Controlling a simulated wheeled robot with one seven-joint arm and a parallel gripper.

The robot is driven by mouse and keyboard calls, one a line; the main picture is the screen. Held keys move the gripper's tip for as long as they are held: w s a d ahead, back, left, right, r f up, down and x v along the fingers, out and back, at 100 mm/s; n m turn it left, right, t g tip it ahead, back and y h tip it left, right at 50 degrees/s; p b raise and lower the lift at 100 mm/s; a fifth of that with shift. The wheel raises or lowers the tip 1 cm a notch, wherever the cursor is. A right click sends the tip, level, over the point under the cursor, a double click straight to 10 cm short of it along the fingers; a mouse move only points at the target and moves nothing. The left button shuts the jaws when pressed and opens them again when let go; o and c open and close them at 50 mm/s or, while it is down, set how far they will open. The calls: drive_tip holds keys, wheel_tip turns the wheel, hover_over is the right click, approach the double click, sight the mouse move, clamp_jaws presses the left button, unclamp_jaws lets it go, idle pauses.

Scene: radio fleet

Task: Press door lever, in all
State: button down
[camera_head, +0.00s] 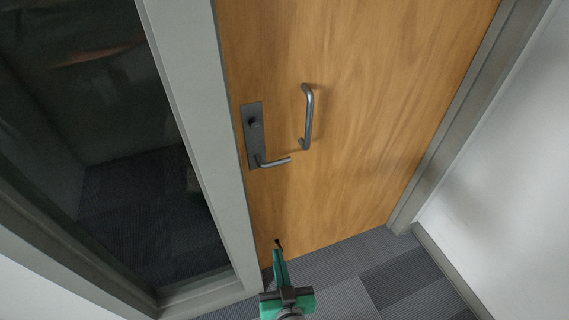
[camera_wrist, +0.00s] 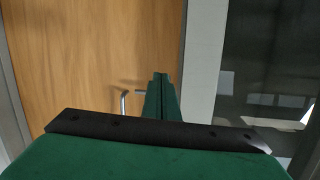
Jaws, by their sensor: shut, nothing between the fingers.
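The door lever (camera_head: 274,162) is a grey metal handle low on a dark lock plate (camera_head: 254,135) at the left side of a wooden door (camera_head: 365,90). It points right and looks about level. My green gripper (camera_head: 278,243) is shut and empty, below the lever in the head view and apart from it. In the wrist view my gripper's fingers (camera_wrist: 161,76) are together in front of the door (camera_wrist: 90,50). A bent metal handle (camera_wrist: 125,100) shows partly beside them; I cannot tell whether it is the lever or the pull handle.
A curved pull handle (camera_head: 308,115) stands out from the door right of the lever. A grey frame post (camera_head: 200,130) and dark glass (camera_head: 100,150) are on the left. A white wall (camera_head: 510,180) is on the right. Carpet (camera_head: 350,280) lies clear by the door.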

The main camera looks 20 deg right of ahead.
drive_tip(key=w+d+r+n+t+y, duration=0.1)
drive_tip(key=w+d+r, duration=0.4)
drive_tip(key=r, duration=0.3)
drive_tip(key=w+d+r+n+t+y, duration=0.1)
drive_tip(key=w+d+r+n, duration=0.1)
drive_tip(key=w+d+r, duration=0.2)
wheel_tip(320, 180, up, 4)
drive_tip(key=w, duration=0.3)
drive_tip(key=shift+d+y, duration=0.4)
hover_over(285, 161)
drive_tip(key=s+a, duration=0.1)
drive_tip(key=s, duration=0.2)
wheel_tip(285, 161, down, 3)
drive_tip(key=shift+f, duration=0.1)
drive_tip(key=shift+w+f, duration=0.15)
drive_tip(key=shift+f, duration=0.55)
drive_tip(key=shift+d, duration=0.1)
